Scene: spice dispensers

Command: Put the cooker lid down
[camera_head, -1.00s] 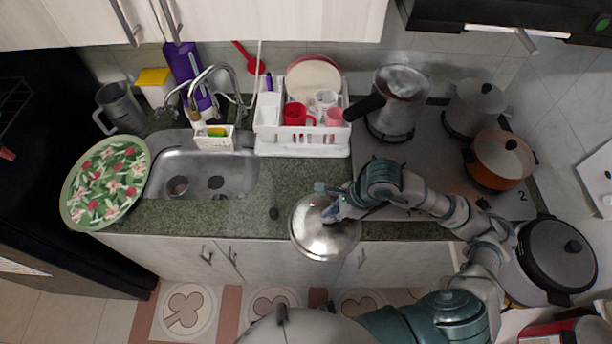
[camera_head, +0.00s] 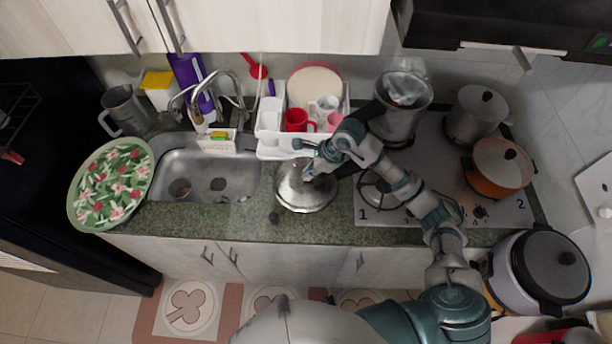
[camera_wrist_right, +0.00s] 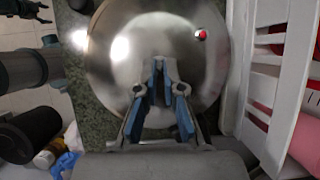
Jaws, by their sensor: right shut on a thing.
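The shiny steel cooker lid (camera_head: 306,197) is over the counter strip between the sink and the stove. My right gripper (camera_head: 312,163) is above it and shut on its knob, which the fingers mostly hide. In the right wrist view the lid (camera_wrist_right: 125,45) fills the upper middle, with the gripper fingers (camera_wrist_right: 160,95) over it. I cannot tell whether the lid touches the counter. A dark claw-like shape (camera_wrist_right: 25,10) at the wrist view's top left looks like my left gripper; its jaws are unclear. The head view does not show it.
The white dish rack (camera_head: 270,148) stands close behind the lid; it also shows in the wrist view (camera_wrist_right: 262,90). The sink (camera_head: 225,185) is to the left. The stove (camera_head: 455,205) with pots is to the right. Green counter (camera_head: 230,218) is bare in front of the sink.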

